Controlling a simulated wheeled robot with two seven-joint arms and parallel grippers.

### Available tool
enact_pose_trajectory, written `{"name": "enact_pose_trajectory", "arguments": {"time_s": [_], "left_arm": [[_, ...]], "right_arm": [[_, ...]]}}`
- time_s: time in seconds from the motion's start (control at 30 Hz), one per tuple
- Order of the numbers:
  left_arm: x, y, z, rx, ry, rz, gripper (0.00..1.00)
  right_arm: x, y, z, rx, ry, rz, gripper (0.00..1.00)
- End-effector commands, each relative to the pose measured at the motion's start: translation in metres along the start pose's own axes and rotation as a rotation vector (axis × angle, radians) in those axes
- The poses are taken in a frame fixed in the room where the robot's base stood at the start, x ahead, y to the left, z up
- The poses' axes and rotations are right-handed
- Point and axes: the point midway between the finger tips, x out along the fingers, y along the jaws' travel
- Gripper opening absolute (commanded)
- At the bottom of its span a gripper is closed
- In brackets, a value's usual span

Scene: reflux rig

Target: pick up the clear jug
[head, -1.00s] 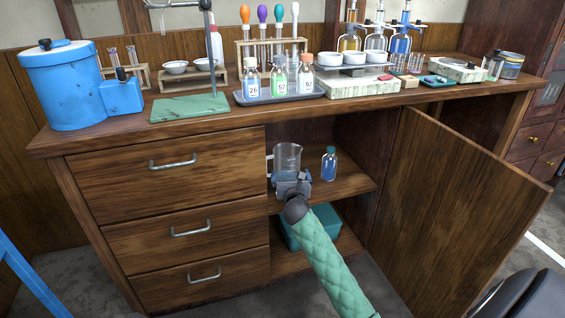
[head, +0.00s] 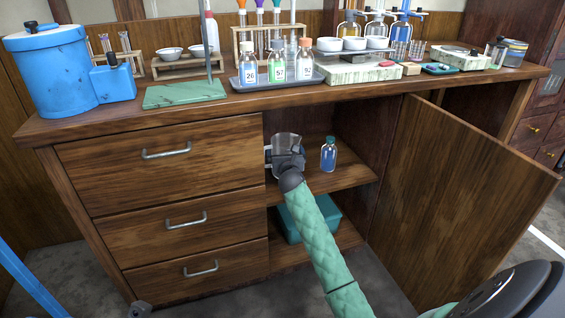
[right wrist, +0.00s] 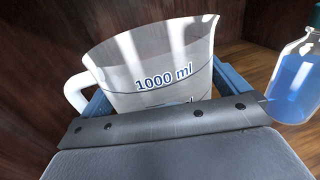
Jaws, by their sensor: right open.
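The clear jug (head: 286,140) stands upright on the upper shelf of the open cupboard. In the right wrist view the jug (right wrist: 150,58) shows a "1000 ml" mark, a white handle at left and a spout at right. My right gripper (head: 286,158) is at the jug, open, and hides its lower part in the head view. In the right wrist view the blue fingers of the right gripper (right wrist: 165,97) lie on either side of the jug. A small grey part at the bottom left of the head view may be my left gripper (head: 140,309); its jaws cannot be made out.
A bottle of blue liquid (head: 328,155) stands right of the jug on the same shelf. A teal box (head: 318,220) is on the shelf below. The cupboard door (head: 460,195) is open at right, drawers (head: 165,170) are at left. Glassware crowds the worktop above.

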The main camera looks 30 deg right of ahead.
Motion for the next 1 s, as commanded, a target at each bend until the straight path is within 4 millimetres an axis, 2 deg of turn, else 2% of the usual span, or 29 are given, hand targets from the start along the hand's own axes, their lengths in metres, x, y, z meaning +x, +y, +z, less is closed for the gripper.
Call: {"name": "enact_pose_trajectory", "arguments": {"time_s": [0.23, 0.4, 0.43, 0.77, 1.0], "left_arm": [[-0.001, 0.0, 0.0, 0.0, -0.005, 0.002, 0.26], [-0.001, 0.0, 0.0, 0.0, -0.004, 0.002, 0.26], [0.0, 0.0, 0.0, 0.0, -0.004, 0.002, 0.26], [0.002, 0.0, 0.001, 0.001, 0.002, -0.001, 0.26], [0.006, 0.0, 0.0, -0.001, 0.007, -0.006, 0.26]], "right_arm": [[0.001, 0.0, 0.0, 0.0, 0.0, 0.0, 1.0], [0.001, 0.0, 0.0, 0.0, 0.0, 0.0, 0.67], [0.001, 0.0, 0.0, 0.0, 0.0, 0.0, 0.63], [0.001, 0.0, 0.002, 0.0, -0.001, 0.0, 0.63], [0.001, 0.0, 0.011, 0.0, -0.002, 0.0, 0.63]]}}
